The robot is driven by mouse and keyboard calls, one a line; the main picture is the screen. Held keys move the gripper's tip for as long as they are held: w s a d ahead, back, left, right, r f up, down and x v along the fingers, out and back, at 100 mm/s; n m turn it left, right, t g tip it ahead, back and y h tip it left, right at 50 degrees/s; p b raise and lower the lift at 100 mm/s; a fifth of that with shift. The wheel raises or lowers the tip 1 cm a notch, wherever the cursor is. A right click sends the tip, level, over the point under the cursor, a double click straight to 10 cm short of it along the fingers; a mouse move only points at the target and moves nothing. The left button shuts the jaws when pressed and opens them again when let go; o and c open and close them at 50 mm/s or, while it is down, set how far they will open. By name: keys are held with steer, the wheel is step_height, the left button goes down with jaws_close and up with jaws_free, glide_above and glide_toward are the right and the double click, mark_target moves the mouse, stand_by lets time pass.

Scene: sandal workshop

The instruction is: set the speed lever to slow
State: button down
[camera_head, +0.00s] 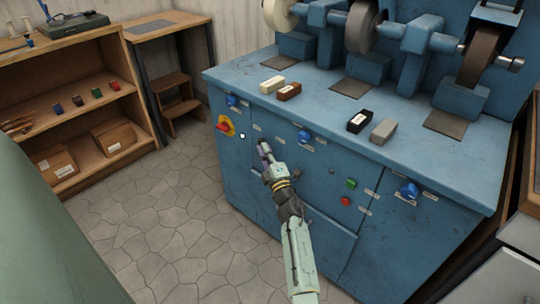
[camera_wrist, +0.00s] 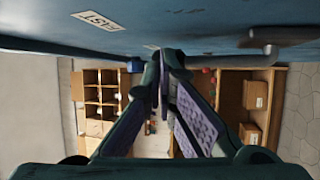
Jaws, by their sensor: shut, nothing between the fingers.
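The blue grinding machine (camera_head: 285,165) stands in front of me, with controls on its front panel. My gripper (camera_head: 263,147) is shut and empty, close to the left part of that panel. In the wrist view the fingertips (camera_wrist: 172,55) are together just off the blue panel. A label reading FAST (camera_wrist: 97,20) is on the panel there. A grey bent rod (camera_wrist: 262,54) sticks out on the right; it may be the speed lever, but I cannot tell its setting. A small white knob (camera_head: 242,135) shows left of my gripper in the head view.
A red and yellow switch (camera_head: 225,126) and blue knobs (camera_head: 304,136) are nearby on the panel. Green (camera_head: 351,184) and red (camera_head: 346,201) buttons sit right of my arm. Blocks (camera_head: 288,91) lie on the machine top. The stone floor (camera_head: 170,220) at left is clear.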

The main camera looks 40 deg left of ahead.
steer(key=shift+a+r+b, duration=0.1)
steer(key=shift+a+b, duration=1.3)
steer(key=shift+a, duration=0.4)
steer(key=shift+r, duration=0.1)
